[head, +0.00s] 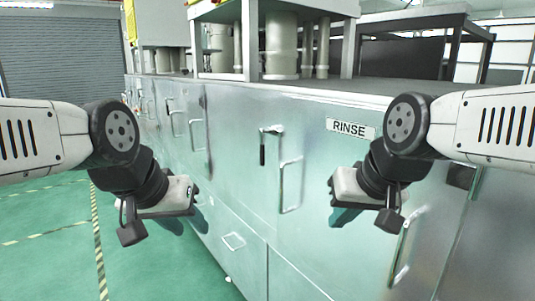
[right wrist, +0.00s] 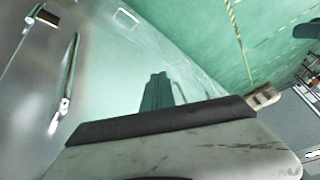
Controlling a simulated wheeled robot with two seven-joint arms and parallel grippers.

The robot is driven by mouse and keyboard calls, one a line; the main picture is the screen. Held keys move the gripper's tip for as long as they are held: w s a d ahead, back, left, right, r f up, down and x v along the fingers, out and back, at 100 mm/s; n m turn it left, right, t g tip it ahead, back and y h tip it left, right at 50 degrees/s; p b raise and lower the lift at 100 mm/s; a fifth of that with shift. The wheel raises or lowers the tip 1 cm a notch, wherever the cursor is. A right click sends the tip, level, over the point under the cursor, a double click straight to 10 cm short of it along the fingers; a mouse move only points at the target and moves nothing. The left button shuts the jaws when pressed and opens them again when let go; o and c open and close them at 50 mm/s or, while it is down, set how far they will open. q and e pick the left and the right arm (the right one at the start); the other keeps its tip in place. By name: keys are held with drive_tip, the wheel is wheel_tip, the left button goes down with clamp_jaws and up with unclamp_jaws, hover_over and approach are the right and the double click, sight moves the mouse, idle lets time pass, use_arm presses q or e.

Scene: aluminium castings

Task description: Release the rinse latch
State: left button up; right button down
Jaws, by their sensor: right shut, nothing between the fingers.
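The rinse latch (head: 266,143) is a small metal fitting with a dark grip hanging down, on the steel cabinet front left of the RINSE label (head: 349,129). A vertical bar handle (head: 290,186) is just right of and below it. My right gripper (head: 346,216) is to the right of and lower than the latch, apart from it; its teal fingers also show shut and empty in the right wrist view (right wrist: 157,92). My left gripper (head: 186,222) is to the left of and lower than the latch; its finger gap is unclear.
The steel cabinet (head: 235,120) runs away to the left with several more handles. The green floor (head: 50,250) at left is clear, with striped lines.

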drive_tip(key=w+a+r+m, duration=0.2)
drive_tip(key=w+a, duration=0.1)
drive_tip(key=w, duration=0.6)
drive_tip(key=w+a+r+m, duration=0.3)
drive_tip(key=w, duration=0.5)
drive_tip(key=w+a+r+m+t+h, duration=0.1)
drive_tip(key=w+a+r+m, duration=0.1)
drive_tip(key=w, duration=0.7)
drive_tip(key=shift+w+a+r+m, duration=0.4)
drive_tip(key=shift+a+r, duration=0.1)
drive_tip(key=shift+r, duration=0.15)
drive_tip(key=w+a+f, duration=0.4)
drive_tip(key=w+f, duration=0.4)
drive_tip(key=shift+w, duration=0.3)
drive_tip(key=shift+w, duration=0.1)
